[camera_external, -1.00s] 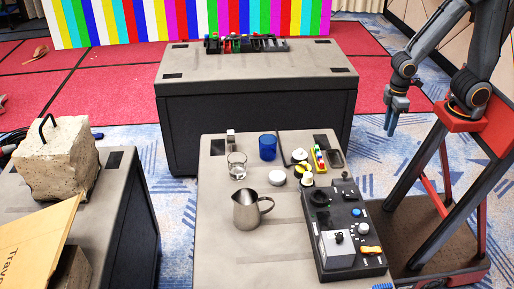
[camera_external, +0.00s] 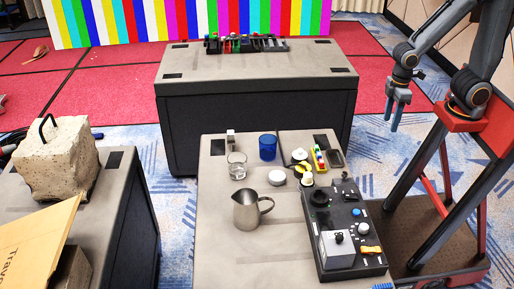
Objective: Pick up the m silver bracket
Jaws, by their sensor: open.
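A small silver-grey piece (camera_external: 231,137), which looks like the bracket, stands at the far left of the near table (camera_external: 222,262). It is too small for me to make out its exact shape. It is behind a clear glass (camera_external: 237,172) and left of a blue cup (camera_external: 267,147). My gripper (camera_external: 396,122) points down, open and empty, to the right of the near table and well apart from the silver piece.
A steel pitcher (camera_external: 247,210) and a white round lid (camera_external: 277,178) stand mid-table. A black control panel (camera_external: 345,222) fills the right side. Small yellow, red and black items lie behind it. The table's left front is clear.

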